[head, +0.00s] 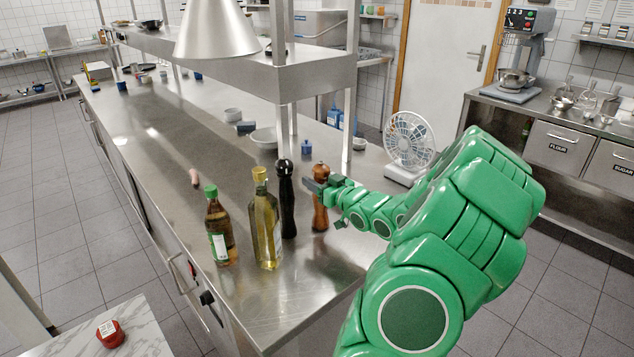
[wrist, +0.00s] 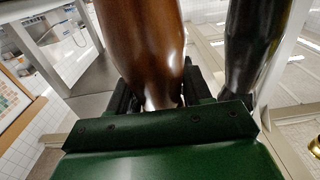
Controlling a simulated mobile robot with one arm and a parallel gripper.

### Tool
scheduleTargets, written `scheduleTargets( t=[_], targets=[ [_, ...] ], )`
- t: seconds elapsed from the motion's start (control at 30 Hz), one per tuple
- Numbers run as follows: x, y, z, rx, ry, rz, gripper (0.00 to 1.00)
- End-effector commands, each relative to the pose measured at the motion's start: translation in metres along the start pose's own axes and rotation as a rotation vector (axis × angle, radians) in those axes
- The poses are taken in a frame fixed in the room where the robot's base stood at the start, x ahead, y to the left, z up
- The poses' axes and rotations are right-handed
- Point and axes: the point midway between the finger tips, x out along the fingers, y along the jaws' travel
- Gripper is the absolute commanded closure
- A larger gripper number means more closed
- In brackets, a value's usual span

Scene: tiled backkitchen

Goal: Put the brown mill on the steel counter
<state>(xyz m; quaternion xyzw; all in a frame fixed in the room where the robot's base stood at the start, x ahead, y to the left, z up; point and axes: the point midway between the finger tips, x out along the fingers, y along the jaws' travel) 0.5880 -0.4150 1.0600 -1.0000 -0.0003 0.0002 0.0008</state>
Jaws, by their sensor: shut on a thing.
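The brown mill (head: 320,206) is upright at the near right end of the steel counter (head: 185,150). It also fills the upper middle of the wrist view (wrist: 143,45). My gripper (head: 318,186) reaches it from the right and is shut on it around its middle. In the wrist view the fingers (wrist: 160,95) lie on both sides of the mill. The mill's base looks to be at or just above the counter; I cannot tell if it touches.
A black mill (head: 286,200) stands close left of the brown mill and shows in the wrist view (wrist: 255,45). An oil bottle (head: 265,225) and a green-capped bottle (head: 219,230) stand further left. A white fan (head: 408,145) is behind right. The counter's front right corner is clear.

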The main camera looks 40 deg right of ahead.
Motion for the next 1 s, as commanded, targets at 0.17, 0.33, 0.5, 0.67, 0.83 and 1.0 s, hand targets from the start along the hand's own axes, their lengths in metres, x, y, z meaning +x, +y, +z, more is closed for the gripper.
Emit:
scheduleTargets(
  t=[0.17,0.33,0.5,0.67,0.83,1.0],
  targets=[
    [0.0001,-0.0003,0.0041,-0.003,0.001,-0.001,1.00],
    [0.0000,-0.0002,0.0044,-0.002,0.001,0.000,1.00],
    [-0.0001,0.0000,0.0073,-0.002,0.000,0.000,0.47],
    [0.0000,-0.0001,0.0072,-0.002,0.000,0.000,0.26],
    [0.0000,-0.0001,0.0072,-0.002,0.000,0.000,0.26],
    [0.0001,-0.0003,0.0046,-0.002,0.001,-0.001,0.26]
  ],
)
